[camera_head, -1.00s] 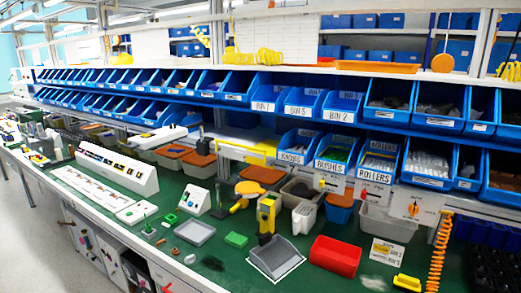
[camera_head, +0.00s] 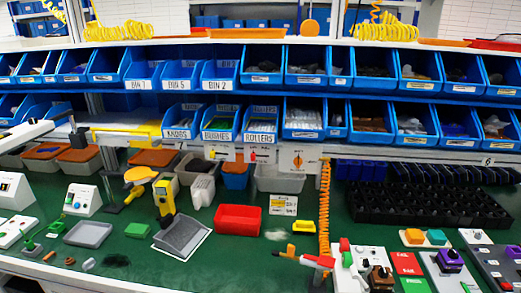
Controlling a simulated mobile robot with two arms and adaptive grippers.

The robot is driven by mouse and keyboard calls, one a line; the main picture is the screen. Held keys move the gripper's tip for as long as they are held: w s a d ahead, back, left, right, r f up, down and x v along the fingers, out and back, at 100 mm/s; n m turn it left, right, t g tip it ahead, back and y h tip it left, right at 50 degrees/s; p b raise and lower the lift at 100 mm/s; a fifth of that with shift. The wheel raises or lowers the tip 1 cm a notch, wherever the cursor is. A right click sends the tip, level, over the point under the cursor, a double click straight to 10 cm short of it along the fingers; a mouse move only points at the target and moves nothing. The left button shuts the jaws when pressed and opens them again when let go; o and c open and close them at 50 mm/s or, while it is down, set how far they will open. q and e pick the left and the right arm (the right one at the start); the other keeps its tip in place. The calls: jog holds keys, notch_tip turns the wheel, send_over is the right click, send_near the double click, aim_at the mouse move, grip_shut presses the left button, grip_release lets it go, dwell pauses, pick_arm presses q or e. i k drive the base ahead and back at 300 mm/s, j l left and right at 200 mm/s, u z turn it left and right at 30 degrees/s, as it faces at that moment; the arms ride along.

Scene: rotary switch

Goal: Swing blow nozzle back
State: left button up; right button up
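A red bin (camera_head: 239,219), a grey tray (camera_head: 180,236) with a yellow device (camera_head: 165,200) and a white panel with an orange rotary knob (camera_head: 298,161) are left of the hose. Control boxes (camera_head: 450,268) and a black crate (camera_head: 428,206) are right. Blue bins line the shelves.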

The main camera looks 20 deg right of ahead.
aim_at(291, 249)
jog(key=z, duration=1.2)
